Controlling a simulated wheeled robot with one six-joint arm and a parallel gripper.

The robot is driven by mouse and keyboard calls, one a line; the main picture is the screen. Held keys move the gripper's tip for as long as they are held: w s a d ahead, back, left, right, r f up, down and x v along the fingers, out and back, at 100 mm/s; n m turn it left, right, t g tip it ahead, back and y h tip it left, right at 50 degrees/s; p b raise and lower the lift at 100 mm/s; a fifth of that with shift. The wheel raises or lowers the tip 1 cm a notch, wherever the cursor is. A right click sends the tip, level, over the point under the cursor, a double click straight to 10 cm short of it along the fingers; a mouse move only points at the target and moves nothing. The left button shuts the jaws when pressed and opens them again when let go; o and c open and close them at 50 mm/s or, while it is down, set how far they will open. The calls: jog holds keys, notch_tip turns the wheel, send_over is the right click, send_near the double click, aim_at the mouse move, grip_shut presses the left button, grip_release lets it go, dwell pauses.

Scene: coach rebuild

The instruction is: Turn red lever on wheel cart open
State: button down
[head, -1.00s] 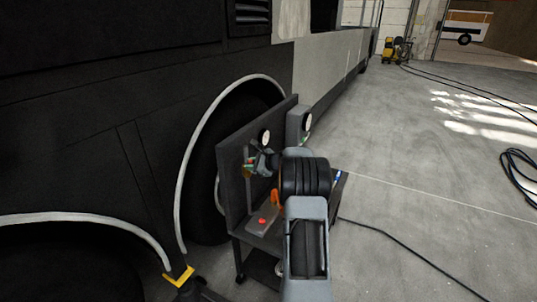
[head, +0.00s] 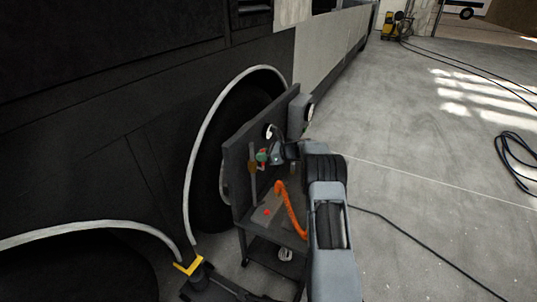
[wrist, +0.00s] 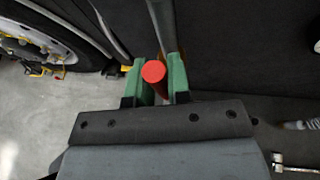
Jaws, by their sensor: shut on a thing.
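The red lever (wrist: 153,71) shows as a round red end between the two green fingertips in the wrist view. My gripper (wrist: 156,83) is shut on it. In the head view, my gripper (head: 264,157) is at the face of the cart's dark upright panel (head: 237,160), and only a little red shows beside the green tips. The wheel cart (head: 250,231) stands beside the coach's wheel arch. My arm and the fingers hide part of the panel and of the lever's length.
A white dial (head: 268,131) sits on the panel above the gripper. The coach wheel (head: 215,150) is close behind. Cables lie on the open floor to the right.

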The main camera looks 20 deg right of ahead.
dwell(0.3)
jog(key=c, duration=1.1)
grip_release()
jog(key=shift+d, duration=0.1)
jog(key=b+v, duration=0.1)
jog(key=v, duration=1.2)
jog(key=shift+s+d+r, duration=0.15)
jog(key=shift+s+d, duration=0.05)
jog(key=shift+d, duration=0.05)
